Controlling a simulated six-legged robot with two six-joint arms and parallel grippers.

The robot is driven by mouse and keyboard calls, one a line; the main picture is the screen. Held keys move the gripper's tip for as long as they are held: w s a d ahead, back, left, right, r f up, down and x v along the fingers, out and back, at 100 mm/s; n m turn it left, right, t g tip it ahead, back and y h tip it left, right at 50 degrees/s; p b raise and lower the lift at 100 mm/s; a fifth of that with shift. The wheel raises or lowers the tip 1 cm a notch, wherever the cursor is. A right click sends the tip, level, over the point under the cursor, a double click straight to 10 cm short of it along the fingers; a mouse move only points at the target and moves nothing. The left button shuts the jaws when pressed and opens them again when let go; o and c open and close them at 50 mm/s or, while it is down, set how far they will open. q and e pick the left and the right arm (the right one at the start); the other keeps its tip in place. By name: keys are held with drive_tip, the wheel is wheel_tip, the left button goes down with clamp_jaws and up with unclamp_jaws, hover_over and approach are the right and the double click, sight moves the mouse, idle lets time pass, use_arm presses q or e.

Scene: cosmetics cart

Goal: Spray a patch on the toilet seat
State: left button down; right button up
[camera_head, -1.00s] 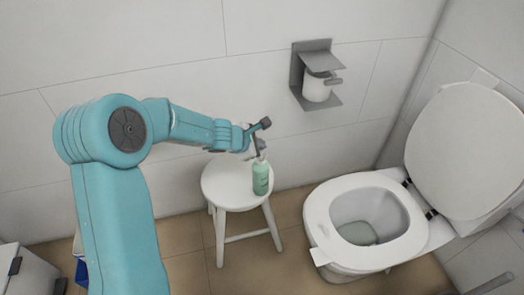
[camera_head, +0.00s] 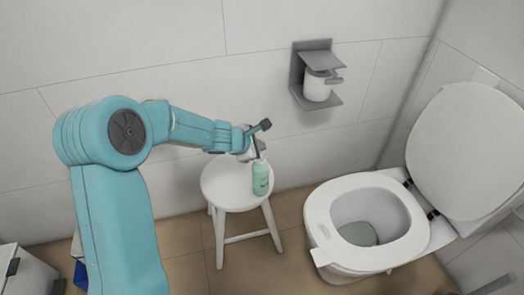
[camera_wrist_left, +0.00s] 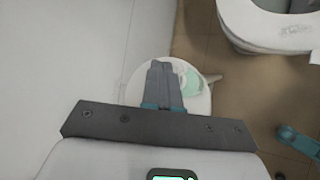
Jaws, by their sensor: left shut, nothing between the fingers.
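A green spray bottle (camera_head: 261,178) stands upright on a round white stool (camera_head: 222,190). It also shows partly in the left wrist view (camera_wrist_left: 192,82), beside the fingers. My left gripper (camera_head: 258,140) is shut and empty, above the stool and close to the bottle's top. In the left wrist view its fingers (camera_wrist_left: 163,75) are together and cover part of the stool. I cannot tell whether they touch the bottle. The white toilet seat (camera_head: 318,215) is down on the bowl at the right, with its lid (camera_head: 467,150) raised. My right gripper is not in the head view.
A white box-like thing (camera_head: 30,275) stands at the lower left. Brown floor is free between stool and toilet. A teal part (camera_wrist_left: 298,142) shows at the wrist view's right.

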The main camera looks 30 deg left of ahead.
use_arm(q)
drive_tip(key=shift+f, duration=0.15)
drive_tip(key=shift+r+p, duration=0.4)
drive_tip(key=shift+r, duration=0.2)
wheel_tip(320, 180, up, 6)
drive_tip(key=p, duration=0.5)
drive_tip(key=shift+p, duration=0.4)
idle(0.4)
